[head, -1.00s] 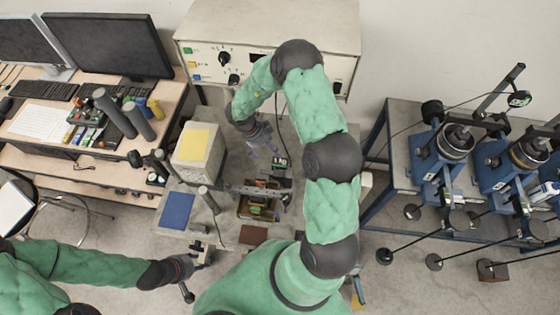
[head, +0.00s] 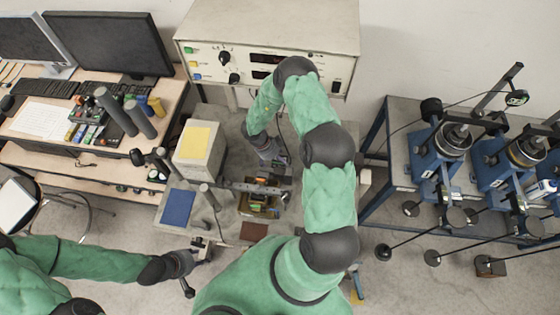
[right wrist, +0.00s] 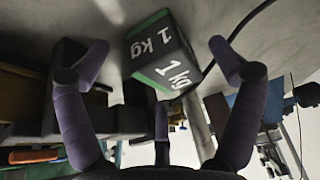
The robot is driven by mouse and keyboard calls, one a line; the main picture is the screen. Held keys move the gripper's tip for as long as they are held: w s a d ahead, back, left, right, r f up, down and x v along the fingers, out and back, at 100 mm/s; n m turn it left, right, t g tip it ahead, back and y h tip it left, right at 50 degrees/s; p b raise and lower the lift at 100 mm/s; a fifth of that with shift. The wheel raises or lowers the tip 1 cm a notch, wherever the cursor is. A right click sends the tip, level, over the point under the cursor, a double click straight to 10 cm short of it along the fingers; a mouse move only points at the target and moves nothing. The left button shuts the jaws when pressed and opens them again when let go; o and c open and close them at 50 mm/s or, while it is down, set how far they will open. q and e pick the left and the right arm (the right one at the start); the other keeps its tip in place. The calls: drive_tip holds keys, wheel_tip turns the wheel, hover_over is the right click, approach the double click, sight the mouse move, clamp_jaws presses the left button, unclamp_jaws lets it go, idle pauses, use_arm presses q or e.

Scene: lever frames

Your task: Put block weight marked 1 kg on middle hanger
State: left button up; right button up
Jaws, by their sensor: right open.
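The dark block weight (right wrist: 165,55) has green edges and white "1 kg" marks. In the right wrist view it stands between the two spread fingers of my right gripper (right wrist: 158,60), apart from both. In the head view my right gripper (head: 277,158) is low over the grey bench, and the block is mostly hidden by it. The middle hanger (head: 433,258) is a dark round plate at the end of a long rod, at the right of the head view, far from my right gripper. My left gripper (head: 202,249) is at the bench's front left; its jaws are too small to judge.
A tray of small blocks (head: 258,207) and a metal bar lie close to my right gripper. A white box with a yellow top (head: 199,142) and a blue pad (head: 177,207) are left. Blue lever frames (head: 428,150) stand on the right table. Another hanger carries a brown block (head: 491,268).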

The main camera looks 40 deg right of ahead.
drive_tip(key=shift+s+d+f, duration=0.1)
drive_tip(key=shift+s+f, duration=0.05)
drive_tip(key=shift+f, duration=0.3)
drive_tip(key=c, duration=1.8)
drive_tip(key=shift+r, duration=0.1)
